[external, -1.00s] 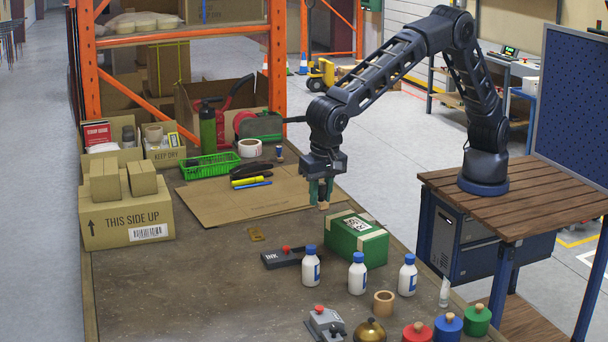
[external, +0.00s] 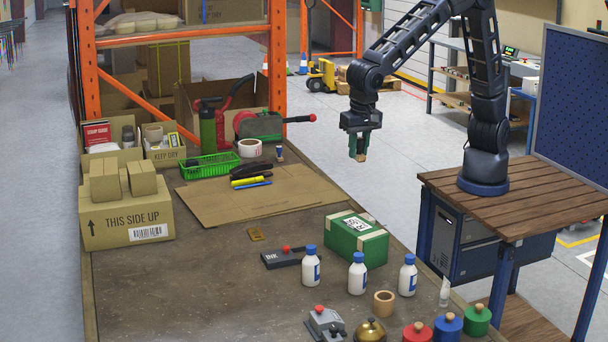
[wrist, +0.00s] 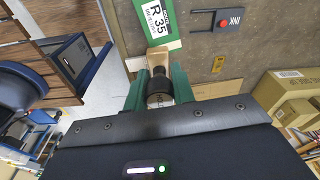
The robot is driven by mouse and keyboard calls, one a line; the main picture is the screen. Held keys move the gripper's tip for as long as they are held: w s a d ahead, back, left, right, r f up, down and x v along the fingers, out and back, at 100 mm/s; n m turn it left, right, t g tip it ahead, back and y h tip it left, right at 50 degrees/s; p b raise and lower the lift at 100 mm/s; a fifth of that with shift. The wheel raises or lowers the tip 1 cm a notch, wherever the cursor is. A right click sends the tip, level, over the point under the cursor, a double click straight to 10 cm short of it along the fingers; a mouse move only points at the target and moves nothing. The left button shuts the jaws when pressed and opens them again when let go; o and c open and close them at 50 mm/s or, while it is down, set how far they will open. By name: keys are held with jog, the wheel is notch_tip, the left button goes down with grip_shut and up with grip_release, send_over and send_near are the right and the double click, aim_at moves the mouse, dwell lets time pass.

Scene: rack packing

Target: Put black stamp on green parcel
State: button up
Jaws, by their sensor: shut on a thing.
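The green parcel (external: 345,246) with tan tape and a white label on top sits on the table near its right edge. Its labelled part shows at the top of the wrist view (wrist: 143,33). My gripper (external: 358,150) is shut on the black stamp (wrist: 160,90), whose dark round body sits between the green fingers in the wrist view. A pale wooden part shows just beyond it, at the fingertips. The gripper hangs in the air behind the parcel, beyond the table's right edge in the external view, apart from the parcel.
A black ink pad (external: 283,257) lies left of the parcel. White bottles with blue caps (external: 311,268) stand in front of it. Red, blue and green wooden-knobbed pieces (external: 448,327) stand at the front right. A flat cardboard sheet (external: 235,205) lies behind; the table's left front is clear.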

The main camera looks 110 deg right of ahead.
aim_at(355, 223)
notch_tip(355, 223, down, 20)
jog(key=shift+r, duration=0.15)
dwell(0.5)
jog(key=o, duration=1)
